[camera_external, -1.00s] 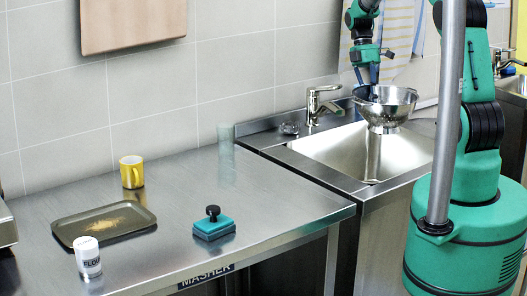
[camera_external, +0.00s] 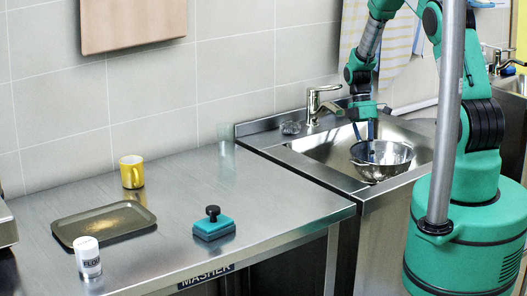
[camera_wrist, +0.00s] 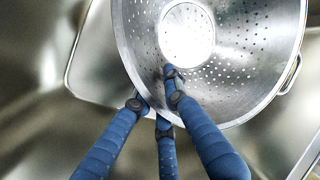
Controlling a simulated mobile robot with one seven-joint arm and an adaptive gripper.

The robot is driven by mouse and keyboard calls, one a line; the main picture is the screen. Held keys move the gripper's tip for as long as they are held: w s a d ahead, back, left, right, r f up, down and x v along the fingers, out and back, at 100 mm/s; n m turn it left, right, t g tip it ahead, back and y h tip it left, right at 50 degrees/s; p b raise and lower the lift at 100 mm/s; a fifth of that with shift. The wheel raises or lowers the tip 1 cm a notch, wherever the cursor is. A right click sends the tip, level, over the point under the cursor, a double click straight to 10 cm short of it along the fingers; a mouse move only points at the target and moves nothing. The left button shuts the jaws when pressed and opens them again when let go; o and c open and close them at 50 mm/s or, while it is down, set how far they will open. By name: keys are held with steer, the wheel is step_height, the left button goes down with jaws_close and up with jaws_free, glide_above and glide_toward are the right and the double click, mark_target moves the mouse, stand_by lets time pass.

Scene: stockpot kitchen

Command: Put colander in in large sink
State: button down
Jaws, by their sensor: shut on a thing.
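The colander (camera_external: 384,163) is a round metal bowl with small holes, and it also fills the upper right of the wrist view (camera_wrist: 235,70). It is down within the opening of the large sink (camera_external: 325,146), towards its front right. My gripper (camera_external: 366,146) reaches down from above and is shut on the colander's rim; its blue fingers show in the wrist view (camera_wrist: 165,105). The colander looks tilted in the wrist view. I cannot tell whether its base touches the sink floor, since the sink's front edge hides it.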

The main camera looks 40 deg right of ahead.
steer(key=shift+f, duration=0.1)
step_height(320, 180, down, 6)
steer(key=b, duration=0.1)
stand_by(0.4)
steer(key=shift+f+b, duration=0.7)
steer(key=shift+f, duration=1.15)
steer(key=shift+f, duration=0.15)
steer(key=c, duration=1.8)
jaws_free()
steer(key=shift+o, duration=0.2)
steer(key=p+v, duration=0.2)
steer(key=v, duration=1)
steer(key=shift+p, duration=0.35)
